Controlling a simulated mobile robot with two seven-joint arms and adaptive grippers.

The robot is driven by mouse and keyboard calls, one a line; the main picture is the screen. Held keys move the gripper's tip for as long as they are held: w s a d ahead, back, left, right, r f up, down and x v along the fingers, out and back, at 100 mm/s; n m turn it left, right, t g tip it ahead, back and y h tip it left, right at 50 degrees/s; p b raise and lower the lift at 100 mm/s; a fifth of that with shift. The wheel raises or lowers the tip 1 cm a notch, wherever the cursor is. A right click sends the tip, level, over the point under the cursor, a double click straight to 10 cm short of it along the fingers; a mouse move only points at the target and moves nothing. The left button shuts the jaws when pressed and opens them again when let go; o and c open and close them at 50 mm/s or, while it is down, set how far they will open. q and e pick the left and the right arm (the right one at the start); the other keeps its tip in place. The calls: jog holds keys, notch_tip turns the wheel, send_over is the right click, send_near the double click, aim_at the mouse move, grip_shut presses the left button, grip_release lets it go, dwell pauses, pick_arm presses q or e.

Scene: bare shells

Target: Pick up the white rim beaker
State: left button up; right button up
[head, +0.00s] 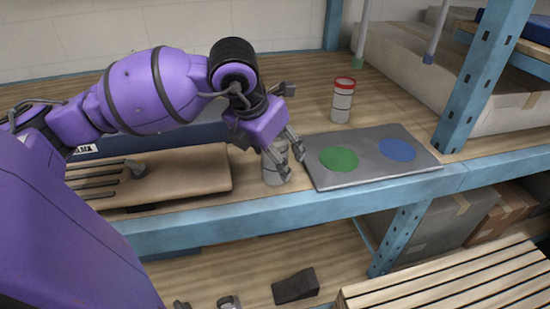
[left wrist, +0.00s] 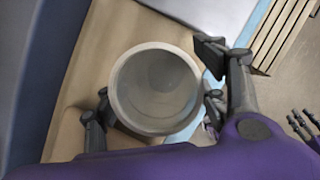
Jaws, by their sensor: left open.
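The white rim beaker (head: 271,174) is a grey cylinder standing upright near the front edge of the shelf, between a brown padded board and a grey board. My left gripper (head: 291,163) reaches down over it with open fingers and partly hides its upper part. In the left wrist view, the beaker's pale round rim (left wrist: 118,107) and empty inside are seen from above. The open fingers of my left gripper (left wrist: 158,80) lie on opposite sides of it; I cannot tell whether they touch it.
A red rim beaker (head: 342,104) stands behind the grey board (head: 325,180), which has a green disc (head: 339,159) and a blue disc (head: 397,150). A brown padded board (head: 190,170) lies left. A blue post (head: 483,80) rises at right.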

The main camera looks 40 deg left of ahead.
pick_arm(q)
jog(key=shift+w+f, duration=0.1)
jog(key=shift+f, duration=0.2)
jog(key=c, duration=1.2)
